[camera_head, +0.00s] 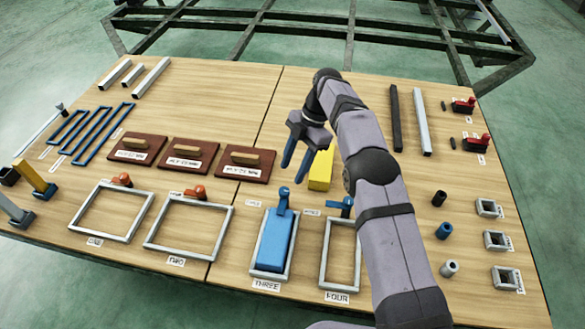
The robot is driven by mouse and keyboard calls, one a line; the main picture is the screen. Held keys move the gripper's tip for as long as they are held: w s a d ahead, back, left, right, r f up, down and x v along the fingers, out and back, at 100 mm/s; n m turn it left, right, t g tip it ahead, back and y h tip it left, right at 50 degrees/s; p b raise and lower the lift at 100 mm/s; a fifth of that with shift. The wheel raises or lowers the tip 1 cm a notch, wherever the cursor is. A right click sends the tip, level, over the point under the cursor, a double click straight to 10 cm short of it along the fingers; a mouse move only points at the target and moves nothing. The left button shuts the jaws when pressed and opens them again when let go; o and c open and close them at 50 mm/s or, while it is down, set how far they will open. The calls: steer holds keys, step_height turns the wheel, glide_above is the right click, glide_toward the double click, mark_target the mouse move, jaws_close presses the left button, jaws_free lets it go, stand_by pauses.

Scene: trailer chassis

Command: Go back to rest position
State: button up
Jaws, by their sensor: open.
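My gripper (298,152) is open and empty, its two blue fingers pointing down above the middle of the table. It hangs between the rightmost brown block (247,164) and a yellow piece (321,170), which is partly hidden behind my gripper and arm. My arm reaches in from the bottom right edge, over the right side of frame FOUR. Whether the fingers touch anything below cannot be told.
The wooden table (215,90) holds frames ONE (86,234), TWO (162,246), THREE (260,271) with a blue block (275,243), and FOUR (325,284). Dark and white bars (422,122) and small square sockets (497,241) lie right. A metal chassis (320,22) stands behind.

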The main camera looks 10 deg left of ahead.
stand_by(0.3)
steer(key=s+d+r+m+t+h, duration=0.1)
steer(key=s+d+r+m, duration=0.1)
steer(key=s+d+m, duration=0.4)
steer(key=s+d+r+m+t+h, duration=0.1)
steer(key=d+r+m, duration=0.2)
steer(key=d+m, duration=0.6)
steer(key=s+d+f+m, duration=0.1)
steer(key=s+d+m, duration=0.3)
steer(key=s, duration=0.3)
steer(key=s+d+f+m+t+h, duration=0.1)
steer(key=s+d+m, duration=0.25)
steer(key=s, duration=0.25)
steer(key=s+d+f+m, duration=0.1)
steer(key=s+d+m, duration=0.2)
steer(key=s+m, duration=0.3)
step_height(320, 180, up, 32)
steer(key=s+n+p, duration=0.1)
steer(key=p, duration=3.1)
steer(key=shift+f, duration=0.25)
